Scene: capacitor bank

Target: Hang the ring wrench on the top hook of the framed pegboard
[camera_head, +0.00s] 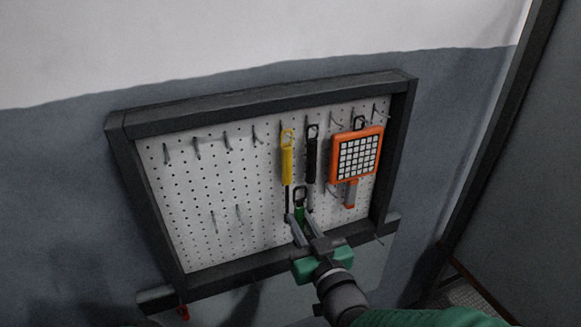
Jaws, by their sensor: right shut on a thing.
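My right gripper (298,224) is in front of the lower right part of the framed pegboard (195,235). It is shut on a small tool with a green body and a dark loop at its top (300,201), which I take to be the ring wrench. The loop points up, below the hanging yellow and black tools. The fingers hide the tool's lower part, and I cannot tell its distance from the board. Bare hooks (227,141) line the upper left of the board. My left gripper is not in view.
A yellow tool (287,160), a black tool (311,158) and an orange tool with a white grid face (356,156) hang on the board. The dark frame (260,101) stands out around it. The board's left side has free room around its hooks.

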